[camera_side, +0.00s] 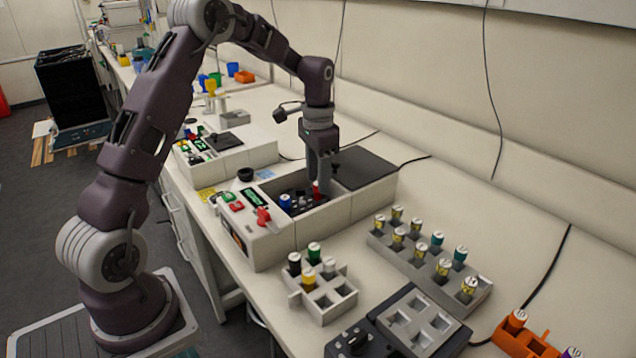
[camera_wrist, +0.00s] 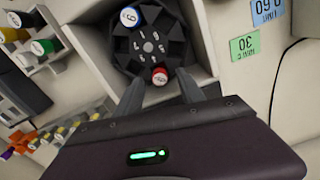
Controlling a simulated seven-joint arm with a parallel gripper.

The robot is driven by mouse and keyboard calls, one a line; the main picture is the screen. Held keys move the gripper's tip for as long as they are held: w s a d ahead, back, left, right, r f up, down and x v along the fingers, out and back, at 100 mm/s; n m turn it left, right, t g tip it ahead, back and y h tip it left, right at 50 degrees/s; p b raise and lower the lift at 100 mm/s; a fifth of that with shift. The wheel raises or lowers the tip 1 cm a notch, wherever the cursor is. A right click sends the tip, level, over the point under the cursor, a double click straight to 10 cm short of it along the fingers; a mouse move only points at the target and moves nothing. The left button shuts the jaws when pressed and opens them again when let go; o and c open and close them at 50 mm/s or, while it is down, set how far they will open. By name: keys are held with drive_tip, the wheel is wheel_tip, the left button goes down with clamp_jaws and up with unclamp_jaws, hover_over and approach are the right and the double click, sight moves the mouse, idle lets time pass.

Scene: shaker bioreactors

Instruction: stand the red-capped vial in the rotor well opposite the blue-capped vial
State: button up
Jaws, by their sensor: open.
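The dark rotor (camera_wrist: 178,46) with numbered wells sits inside the open centrifuge (camera_side: 330,218). The blue-capped vial (camera_wrist: 130,16) stands at the rotor's upper left in the wrist view; it also shows in the side view (camera_side: 285,202). The red-capped vial (camera_wrist: 159,76) stands at the rotor's near edge, roughly across the hub from the blue one. Its red cap shows in the side view (camera_side: 317,188). My gripper (camera_wrist: 160,80) is open, with a finger on either side of the red-capped vial and visible gaps. How deep the vial sits is hidden.
The centrifuge walls surround the rotor closely, and its dark lid (camera_side: 354,168) stands open behind. A small rack (camera_side: 328,300) with several vials and a longer rack (camera_side: 410,262) stand to the right. An orange rack (camera_side: 525,342) is at the lower right corner.

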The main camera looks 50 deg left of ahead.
drive_tip(key=shift+r, duration=2.35)
drive_tip(key=s+d+r+t, duration=0.1)
drive_tip(key=s+d+r, duration=0.55)
drive_tip(key=r, duration=0.25)
drive_tip(key=s+d+n+t, duration=0.1)
drive_tip(key=s+d, duration=0.4)
drive_tip(key=s, duration=0.6)
drive_tip(key=s+d+r+n+t, duration=0.1)
drive_tip(key=s+d+t, duration=0.2)
drive_tip(key=s, duration=0.8)
drive_tip(key=shift+d+t, duration=0.3)
drive_tip(key=shift+d, duration=0.8)
